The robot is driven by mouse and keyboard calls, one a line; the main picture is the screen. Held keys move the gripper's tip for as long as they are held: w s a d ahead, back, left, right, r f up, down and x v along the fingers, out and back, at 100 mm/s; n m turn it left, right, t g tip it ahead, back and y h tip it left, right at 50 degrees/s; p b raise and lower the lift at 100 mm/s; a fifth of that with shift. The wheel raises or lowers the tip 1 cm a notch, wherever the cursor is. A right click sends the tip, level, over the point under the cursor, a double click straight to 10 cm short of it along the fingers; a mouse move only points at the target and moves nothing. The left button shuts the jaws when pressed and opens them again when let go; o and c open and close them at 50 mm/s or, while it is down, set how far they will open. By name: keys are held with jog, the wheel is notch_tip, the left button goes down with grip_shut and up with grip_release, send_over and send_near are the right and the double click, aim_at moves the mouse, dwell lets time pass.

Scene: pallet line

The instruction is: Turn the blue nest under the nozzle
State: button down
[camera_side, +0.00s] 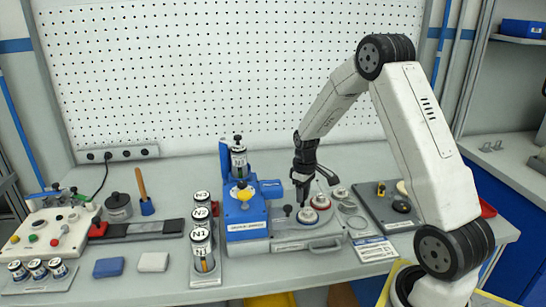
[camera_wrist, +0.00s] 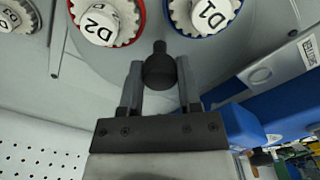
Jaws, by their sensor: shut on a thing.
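My gripper (camera_side: 300,200) is low over the grey turntable (camera_wrist: 265,35), its fingers shut on a black ball knob (camera_wrist: 160,72) that stands up from the plate. A red nest (camera_wrist: 139,28) holds D2 on the other side. A third capped piece (camera_side: 341,192) sits farther round. The blue dispensing station (camera_side: 245,211) carries an N3 bottle (camera_side: 238,158); its nozzle tip is not clear.
A rack of N1, N2 and N3 bottles (camera_side: 201,235) stands left of the station. A control box (camera_side: 45,232) is at far left. A grey tray (camera_side: 375,210) and a printed card (camera_side: 375,250) lie right of the turntable. A pegboard wall (camera_side: 230,70) closes the back.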

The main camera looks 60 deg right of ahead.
jog(key=shift+m, duration=2.3)
jog(key=shift+r+m, duration=0.1)
jog(key=shift+m, duration=6.6)
jog(key=shift+c, duration=1.5)
grip_release()
